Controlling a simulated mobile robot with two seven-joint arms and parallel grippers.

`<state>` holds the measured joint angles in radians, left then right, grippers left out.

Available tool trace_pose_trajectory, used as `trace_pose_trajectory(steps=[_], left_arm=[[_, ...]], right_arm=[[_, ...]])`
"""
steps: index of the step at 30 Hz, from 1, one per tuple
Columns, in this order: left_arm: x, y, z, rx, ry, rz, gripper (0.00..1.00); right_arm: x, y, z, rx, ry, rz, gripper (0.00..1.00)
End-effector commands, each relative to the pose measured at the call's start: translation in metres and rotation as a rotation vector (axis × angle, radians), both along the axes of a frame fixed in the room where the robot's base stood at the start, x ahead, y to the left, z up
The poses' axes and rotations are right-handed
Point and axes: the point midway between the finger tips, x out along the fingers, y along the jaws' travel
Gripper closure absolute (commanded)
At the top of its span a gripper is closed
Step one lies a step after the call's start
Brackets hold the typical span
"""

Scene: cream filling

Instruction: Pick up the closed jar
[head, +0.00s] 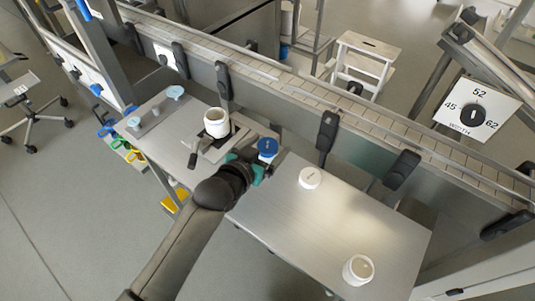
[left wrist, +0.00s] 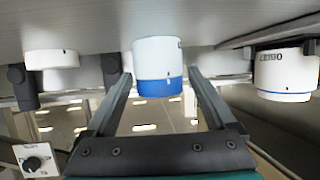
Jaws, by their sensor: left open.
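The closed jar (head: 267,146), white with a blue lid, stands upright near the back edge of the metal table, just beyond my left gripper (head: 264,162). In the left wrist view the scene is upside down. There the closed jar (left wrist: 158,60) shows between the tips of the two open fingers of my left gripper (left wrist: 159,74), with a gap on each side. I cannot tell how far the fingertips reach along the jar. My right gripper is not in view.
A white open jar (head: 216,123) stands on the fixture to the left. A white lid-like piece (head: 310,178) and another white jar (head: 358,269) stand to the right. The conveyor rail (head: 285,85) runs behind. The table's middle right (head: 335,225) is clear.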

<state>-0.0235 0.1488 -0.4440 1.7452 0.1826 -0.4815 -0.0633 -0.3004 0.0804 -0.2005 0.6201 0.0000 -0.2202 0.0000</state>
Motion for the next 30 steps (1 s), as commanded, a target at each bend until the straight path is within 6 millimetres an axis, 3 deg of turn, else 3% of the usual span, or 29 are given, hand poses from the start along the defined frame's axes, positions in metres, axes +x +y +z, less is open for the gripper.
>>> trace_pose_trajectory(steps=[7,27,30], left_arm=[[0.0003,-0.0005,-0.0001,0.0,0.0,-0.001,0.13],[0.0001,-0.0001,-0.0003,0.0,0.0,0.0,0.89],[0.0003,-0.0001,0.0002,0.0,-0.001,0.0,0.95]], right_arm=[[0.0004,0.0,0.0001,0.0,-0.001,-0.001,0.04],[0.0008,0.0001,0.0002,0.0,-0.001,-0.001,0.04],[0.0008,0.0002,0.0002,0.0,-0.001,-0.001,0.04]])
